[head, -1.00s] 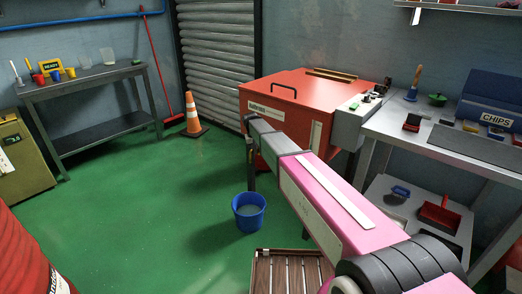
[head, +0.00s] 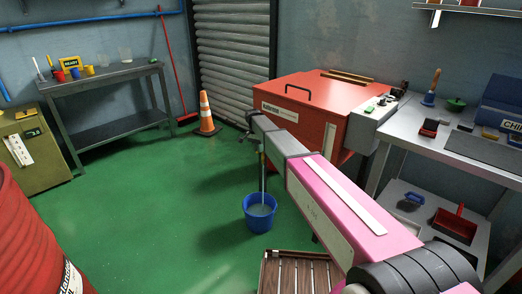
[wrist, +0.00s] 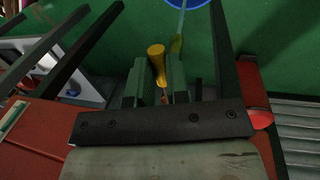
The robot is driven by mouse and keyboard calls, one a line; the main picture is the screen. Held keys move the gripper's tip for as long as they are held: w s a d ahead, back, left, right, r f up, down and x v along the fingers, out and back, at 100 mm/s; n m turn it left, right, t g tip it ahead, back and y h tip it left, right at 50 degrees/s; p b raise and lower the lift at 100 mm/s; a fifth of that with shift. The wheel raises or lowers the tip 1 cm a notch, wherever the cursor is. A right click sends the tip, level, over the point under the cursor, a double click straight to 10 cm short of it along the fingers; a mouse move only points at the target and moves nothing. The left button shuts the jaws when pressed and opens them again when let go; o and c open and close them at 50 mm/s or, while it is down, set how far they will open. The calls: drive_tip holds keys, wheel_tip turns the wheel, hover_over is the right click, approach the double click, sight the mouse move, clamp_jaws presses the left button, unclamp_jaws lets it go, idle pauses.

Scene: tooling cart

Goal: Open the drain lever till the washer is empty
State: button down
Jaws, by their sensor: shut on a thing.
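The red washer (head: 318,107) stands by the shutter, its lid shut, with a handle on top. In the wrist view my gripper (wrist: 162,88) has its two green finger pads on either side of the drain lever, whose yellow end (wrist: 157,52) shows beyond them. The pads are shut on the lever. In the head view my arm hides most of the gripper and lever. A thin water stream (head: 263,182) falls from below the washer's near side into the blue bucket (head: 260,215). It also shows above the lever in the wrist view (wrist: 182,20). The water level inside the washer is hidden.
A steel bench (head: 402,130) with tools stands right of the washer. An orange cone (head: 206,112) and a grey workbench (head: 100,80) are at the back left. A red drum (head: 30,235) and a slatted crate (head: 268,272) are in front. The green floor between is open.

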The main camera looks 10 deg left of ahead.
drive_tip(key=shift+w+a+m, duration=0.25)
drive_tip(key=shift+m, duration=0.15)
idle(0.3)
drive_tip(key=c, duration=1.1)
unclamp_jaws()
drive_tip(key=shift+r, duration=0.1)
wheel_tip(320, 180, up, 10)
drive_tip(key=w+a, duration=0.1)
drive_tip(key=shift+w+a+r, duration=0.15)
drive_tip(key=shift+a+r, duration=0.05)
drive_tip(key=shift+a, duration=0.15)
